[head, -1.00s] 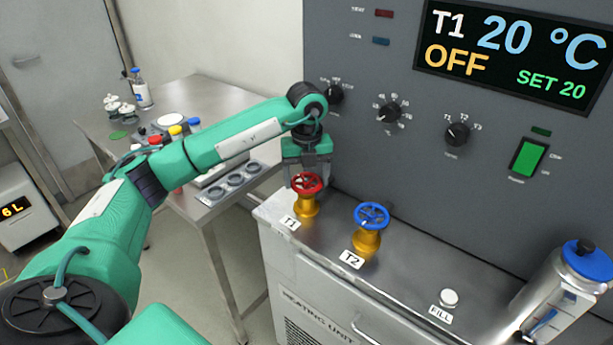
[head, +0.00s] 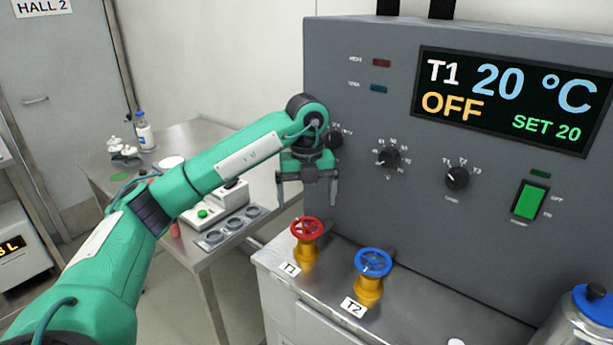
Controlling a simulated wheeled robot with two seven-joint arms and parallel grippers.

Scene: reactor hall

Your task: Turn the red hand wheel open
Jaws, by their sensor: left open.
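The red hand wheel (head: 306,228) sits on a brass valve at the left end of the heating unit's metal top, behind a label T1. My left gripper (head: 306,204) is above the wheel, pointing down, with its fingers spread apart and nothing between them. A gap shows between the fingertips and the wheel. The blue hand wheel (head: 373,262) stands to the right, behind a label T2. My right gripper is not in view.
The grey control panel (head: 400,215) rises close behind the wheels, with knobs, a green switch (head: 530,200) and a display (head: 515,100) reading T1, 20 °C, OFF, SET 20. A steel table (head: 195,140) with bottles and small items stands left. A blue-capped container (head: 595,305) is at the right.

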